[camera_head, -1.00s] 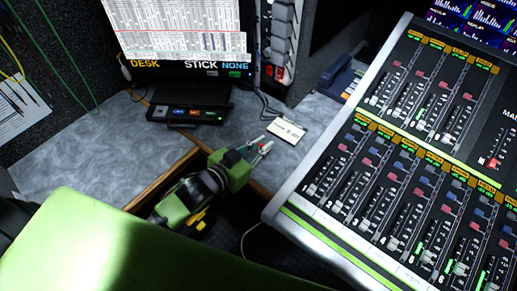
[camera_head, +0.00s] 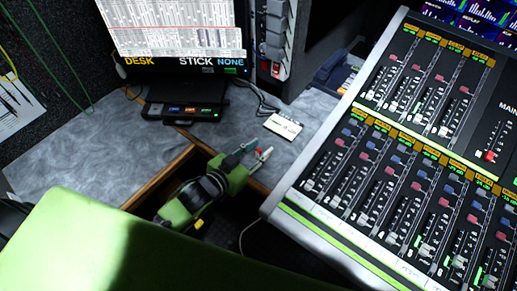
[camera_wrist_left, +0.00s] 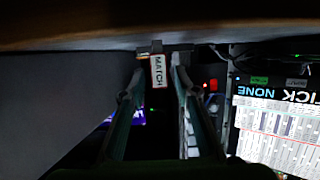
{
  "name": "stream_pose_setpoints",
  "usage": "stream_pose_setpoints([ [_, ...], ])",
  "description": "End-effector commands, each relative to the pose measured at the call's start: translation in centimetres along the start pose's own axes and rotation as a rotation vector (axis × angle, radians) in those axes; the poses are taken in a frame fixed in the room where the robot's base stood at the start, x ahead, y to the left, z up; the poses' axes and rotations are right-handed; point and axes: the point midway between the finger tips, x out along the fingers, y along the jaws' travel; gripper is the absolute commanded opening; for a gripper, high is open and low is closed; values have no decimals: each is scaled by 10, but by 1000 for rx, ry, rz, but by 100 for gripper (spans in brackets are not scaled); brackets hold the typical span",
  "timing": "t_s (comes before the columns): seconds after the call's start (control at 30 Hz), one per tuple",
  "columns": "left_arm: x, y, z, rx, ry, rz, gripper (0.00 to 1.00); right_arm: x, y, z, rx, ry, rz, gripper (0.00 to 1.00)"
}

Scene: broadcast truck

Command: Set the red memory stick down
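My left gripper (camera_head: 258,150) reaches in over the dark gap at the desk's front edge, its fingertips near the grey desk top (camera_head: 85,150). A small red piece, seemingly the red memory stick (camera_head: 267,152), shows at its right fingertip in the head view. In the left wrist view, a white label reading MATCH (camera_wrist_left: 158,71) sits between the fingertips, closer to the left finger. A gap shows beside the label, so a firm grip cannot be made out. The stick's body is mostly dark or hidden. My right gripper is in neither view.
A monitor (camera_head: 180,28) reading DESK and STICK NONE stands at the back, with a small black box (camera_head: 185,111) below it. A white card (camera_head: 283,127) lies right of that. A mixing console (camera_head: 400,170) fills the right. The left desk top is clear.

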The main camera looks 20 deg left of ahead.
Motion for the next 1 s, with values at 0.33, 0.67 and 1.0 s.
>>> stream_pose_setpoints([
  [0.33, -23, 0, -1, 0, -3, 0, 29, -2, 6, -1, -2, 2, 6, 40],
  [0.67, -83, 0, -1, -1, -3, 0, 29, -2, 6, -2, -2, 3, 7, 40],
  [1.0, -118, 0, -2, 0, -1, -1, 29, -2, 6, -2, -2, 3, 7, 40],
])
